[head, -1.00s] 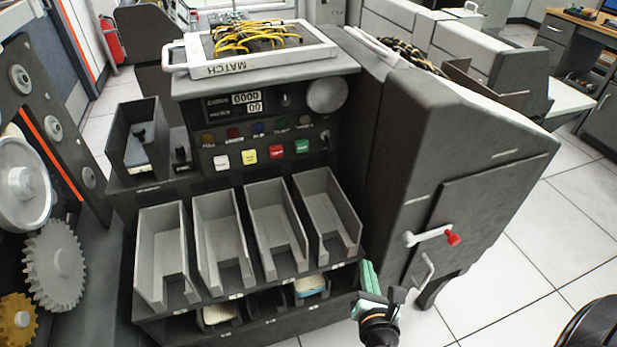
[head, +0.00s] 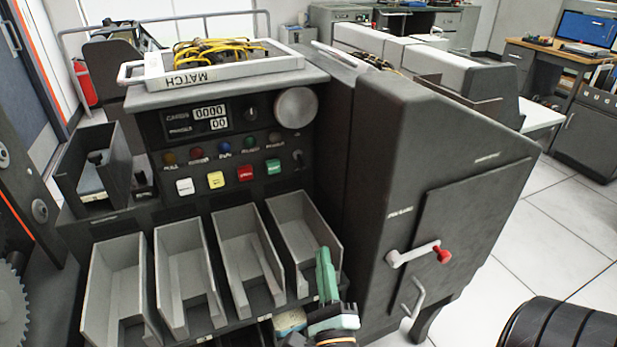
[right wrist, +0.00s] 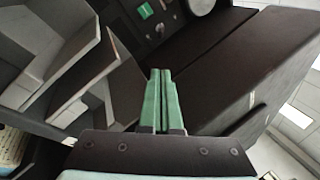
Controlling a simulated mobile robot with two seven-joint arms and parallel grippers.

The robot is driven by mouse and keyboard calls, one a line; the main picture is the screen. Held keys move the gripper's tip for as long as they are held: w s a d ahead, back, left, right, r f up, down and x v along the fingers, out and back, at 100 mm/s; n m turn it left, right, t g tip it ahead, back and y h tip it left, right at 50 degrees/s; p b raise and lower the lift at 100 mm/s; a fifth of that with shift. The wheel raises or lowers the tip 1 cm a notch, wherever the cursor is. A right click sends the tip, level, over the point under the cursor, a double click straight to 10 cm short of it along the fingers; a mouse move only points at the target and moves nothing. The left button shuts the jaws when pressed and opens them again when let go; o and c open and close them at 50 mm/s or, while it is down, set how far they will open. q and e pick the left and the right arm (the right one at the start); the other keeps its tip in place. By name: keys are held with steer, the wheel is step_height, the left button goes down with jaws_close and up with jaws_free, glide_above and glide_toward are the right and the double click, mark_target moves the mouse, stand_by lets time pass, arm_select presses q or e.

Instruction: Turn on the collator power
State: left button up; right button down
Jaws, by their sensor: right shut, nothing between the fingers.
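The collator (head: 370,190) is a dark grey machine. Its front panel has counters (head: 210,118), a row of small round lamps (head: 224,147), and white (head: 184,187), yellow (head: 216,180), red (head: 245,174) and green (head: 273,167) buttons. A small toggle switch (head: 297,156) is at the panel's right end. A crank lever with a red knob (head: 443,255) is on the right side door. My right gripper (head: 325,258), with green fingers, is shut and empty in front of the rightmost card bin, below the panel. It also shows in the right wrist view (right wrist: 162,85). My left gripper is out of view.
Several grey open card bins (head: 185,275) stand in a row below the buttons. A white tray with yellow wires (head: 225,62) lies on top of the collator. A door handle (head: 413,297) sticks out below the crank. White tiled floor (head: 560,225) is free to the right.

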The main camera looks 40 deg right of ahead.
steer(key=p, duration=0.1)
glide_toward(301, 162)
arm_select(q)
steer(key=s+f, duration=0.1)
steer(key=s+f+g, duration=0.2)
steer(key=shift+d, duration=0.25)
arm_select(e)
steer(key=w+d, duration=0.5)
steer(key=shift+w+d+r, duration=0.1)
steer(key=shift+w+d, duration=0.2)
steer(key=shift+w, duration=0.1)
arm_select(q)
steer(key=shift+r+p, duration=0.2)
steer(key=shift+p, duration=0.1)
